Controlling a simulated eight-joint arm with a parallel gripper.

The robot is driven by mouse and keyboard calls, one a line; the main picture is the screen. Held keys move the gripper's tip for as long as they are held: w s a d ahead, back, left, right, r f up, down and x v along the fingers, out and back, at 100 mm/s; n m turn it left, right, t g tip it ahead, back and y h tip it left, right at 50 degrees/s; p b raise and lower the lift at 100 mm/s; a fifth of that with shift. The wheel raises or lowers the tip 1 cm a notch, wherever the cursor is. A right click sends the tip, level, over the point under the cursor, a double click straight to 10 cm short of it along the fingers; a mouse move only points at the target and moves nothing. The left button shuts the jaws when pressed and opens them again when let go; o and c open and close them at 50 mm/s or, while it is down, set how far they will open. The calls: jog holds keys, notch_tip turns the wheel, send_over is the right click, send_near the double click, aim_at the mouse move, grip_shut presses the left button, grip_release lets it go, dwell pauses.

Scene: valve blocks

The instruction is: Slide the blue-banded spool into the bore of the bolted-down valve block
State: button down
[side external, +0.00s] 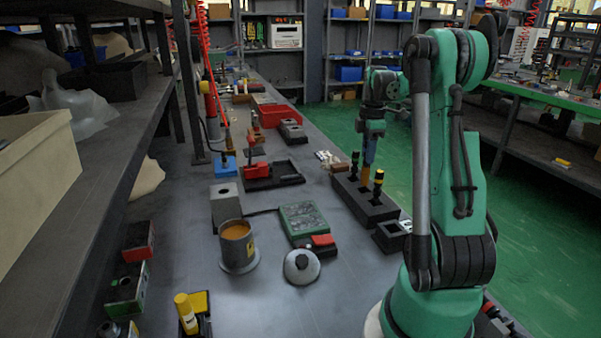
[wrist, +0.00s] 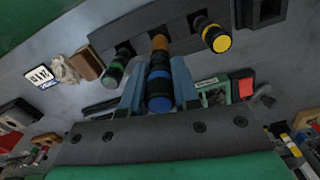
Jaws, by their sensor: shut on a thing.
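My gripper (side external: 369,150) is shut on the blue-banded spool (wrist: 159,103), seen between the two fingers in the wrist view. The spool is dark with a blue band, and its orange-brown shank (side external: 366,176) points down at the dark rack (side external: 352,196). I cannot tell whether its lower end is still in the rack's slot. A yellow-banded spool (wrist: 217,38) and a green-banded spool (wrist: 116,72) stand in the rack on either side. A grey block (side external: 226,208) with a dark hole in its top stands left of the rack; whether it is bolted down is too small to tell.
A grey cup with orange contents (side external: 237,247), a green box (side external: 303,220) and a round lidded thing (side external: 301,266) stand between the rack and the left bench. A dark tray (side external: 272,176) and a red bin (side external: 276,115) lie farther back. Front bench is partly clear.

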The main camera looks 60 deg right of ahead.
aim_at(364, 184)
jog(key=shift+f, duration=2.25)
jog(key=shift+f, duration=0.15)
jog(key=c, duration=0.7)
grip_release()
jog(key=shift+o, duration=0.2)
